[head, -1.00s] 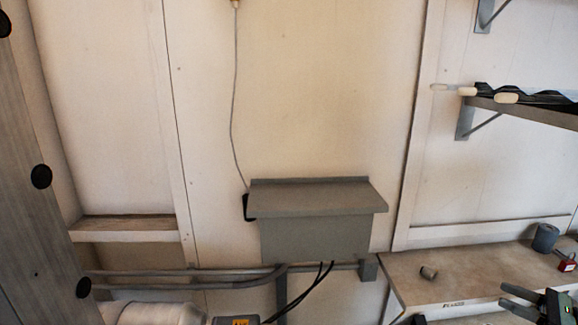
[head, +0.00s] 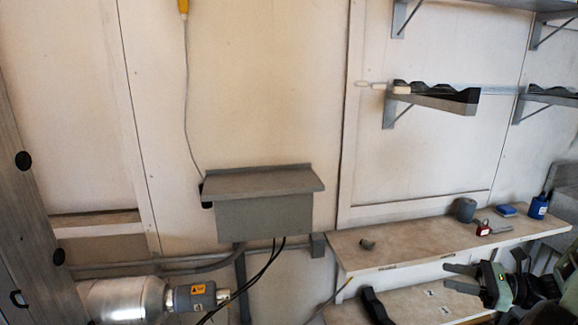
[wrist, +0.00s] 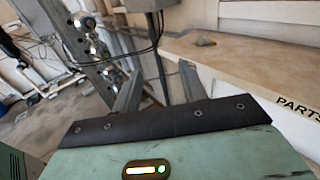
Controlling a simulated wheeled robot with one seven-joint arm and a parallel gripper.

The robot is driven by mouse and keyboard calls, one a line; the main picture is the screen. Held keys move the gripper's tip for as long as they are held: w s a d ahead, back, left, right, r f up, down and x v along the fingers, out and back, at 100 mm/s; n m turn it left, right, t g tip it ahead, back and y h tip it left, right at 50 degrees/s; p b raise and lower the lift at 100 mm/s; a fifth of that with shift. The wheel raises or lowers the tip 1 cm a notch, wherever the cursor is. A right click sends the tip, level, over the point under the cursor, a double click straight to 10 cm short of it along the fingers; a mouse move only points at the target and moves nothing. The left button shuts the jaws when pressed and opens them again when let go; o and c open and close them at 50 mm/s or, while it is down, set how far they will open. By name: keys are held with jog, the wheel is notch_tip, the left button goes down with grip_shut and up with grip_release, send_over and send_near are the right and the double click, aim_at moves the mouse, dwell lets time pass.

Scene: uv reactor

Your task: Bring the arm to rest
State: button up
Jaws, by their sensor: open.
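My gripper (head: 460,277) is at the lower right of the head view, in front of the pale bench. Its two fingers are apart and nothing is between them. In the wrist view my gripper (wrist: 158,88) shows its two grey fingers spread, pointing toward the bench edge and the pipework beyond. The green arm behind it is partly cut off by the right side of the head view.
The bench (head: 400,240) carries a small grey piece (head: 367,244), a grey cylinder (head: 466,209), a red padlock (head: 483,229) and a blue container (head: 538,207). A grey sloped box (head: 264,205) is on the wall. A silver cylinder (head: 123,299) lies at lower left. Brackets hold shelves above.

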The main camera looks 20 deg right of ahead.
jog(key=w+a+r+n+g, duration=0.25)
jog(key=a+n+g, duration=0.25)
jog(key=a, duration=0.3)
jog(key=w+a+r+n+g+p, duration=0.1)
jog(key=a+r+n+g, duration=0.2)
jog(key=a+n+g, duration=0.35)
jog(key=w+a+r+n+g, duration=0.2)
jog(key=a+n+g, duration=0.2)
jog(key=a, duration=0.6)
jog(key=s+a+r+n+h, duration=0.2)
jog(key=s+a+n+h, duration=0.1)
jog(key=a+n, duration=0.3)
jog(key=s+a+r+n+t+h+p, duration=0.1)
jog(key=s+a+r+n+h, duration=0.2)
jog(key=s+a+n, duration=0.3)
jog(key=s+a+r+n+t+h, duration=0.1)
jog(key=s+a+r+n+h, duration=0.2)
jog(key=a+n, duration=0.4)
jog(key=shift+s+a+r+n+h, duration=0.2)
jog(key=shift+s+a+n+h, duration=0.15)
jog(key=shift+s+a+h, duration=0.55)
